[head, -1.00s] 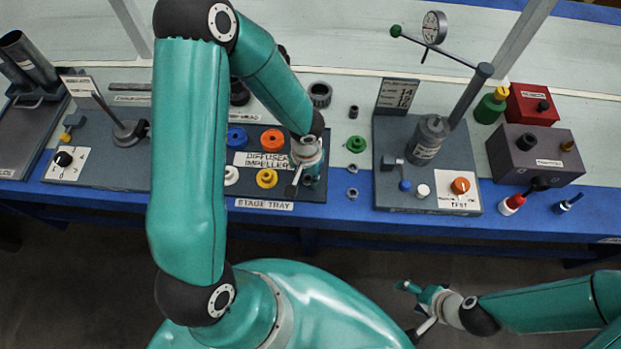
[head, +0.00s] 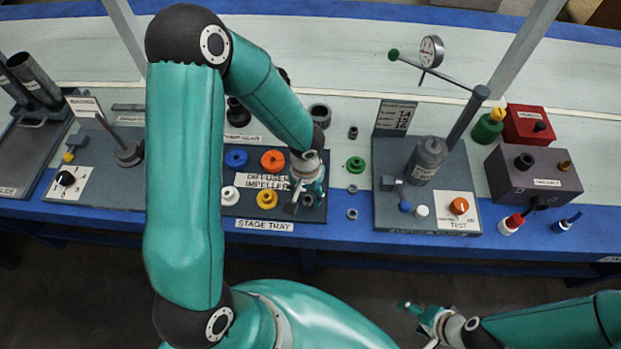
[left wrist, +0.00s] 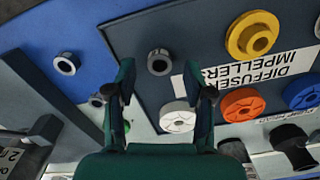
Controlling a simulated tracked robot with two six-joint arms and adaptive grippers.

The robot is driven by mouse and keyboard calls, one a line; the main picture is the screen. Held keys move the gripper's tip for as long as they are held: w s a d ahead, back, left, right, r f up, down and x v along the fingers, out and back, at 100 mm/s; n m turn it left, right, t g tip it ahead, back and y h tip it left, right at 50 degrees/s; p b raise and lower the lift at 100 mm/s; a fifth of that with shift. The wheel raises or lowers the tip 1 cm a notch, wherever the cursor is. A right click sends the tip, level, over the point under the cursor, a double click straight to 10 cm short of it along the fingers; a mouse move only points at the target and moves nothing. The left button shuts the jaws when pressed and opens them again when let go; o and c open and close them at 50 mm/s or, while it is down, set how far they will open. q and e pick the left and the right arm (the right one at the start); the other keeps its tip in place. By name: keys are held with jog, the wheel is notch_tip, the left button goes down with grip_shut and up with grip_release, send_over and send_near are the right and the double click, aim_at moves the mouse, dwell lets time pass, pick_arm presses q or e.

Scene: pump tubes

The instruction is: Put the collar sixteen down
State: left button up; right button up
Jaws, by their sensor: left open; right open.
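My left gripper (head: 305,196) is over the right end of the dark stage tray (head: 238,212); its fingers are open and empty. In the left wrist view a small grey collar (left wrist: 159,62) lies on the tray, just beyond and between the open fingertips (left wrist: 158,82), apparently not gripped. The same collar (head: 308,201) is partly hidden in the head view. Two more grey collars (head: 352,189) (head: 352,213) lie on the blue and pale bench right of the tray. No number is readable on any collar. My right gripper (head: 432,322) is open and empty in front of the bench.
The tray holds blue (head: 236,159), orange (head: 273,161), yellow (head: 267,199) and white (head: 229,195) wheels. A green part (head: 355,163) lies right of it. A test stand (head: 425,160) with a dial gauge (head: 431,51) stands further right, beside a dark box (head: 533,173).

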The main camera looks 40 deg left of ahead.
pick_arm(q)
notch_tip(320, 180, up, 10)
jog(key=p, duration=0.1)
dwell(0.4)
jog(key=shift+s+p, duration=0.1)
jog(key=shift+p, duration=0.25)
jog(key=s+d+f+g+h+p, duration=0.3)
jog(key=s+d+f+g, duration=0.1)
jog(key=s+d+f, duration=0.7)
jog(key=t, duration=0.1)
jog(key=w+d+f+t, duration=0.1)
jog(key=t, duration=0.1)
jog(key=w+d+f+t+h, duration=0.1)
jog(key=shift+w+f+t, duration=0.2)
jog(key=shift+f+t, duration=0.05)
jog(key=shift+t, duration=0.05)
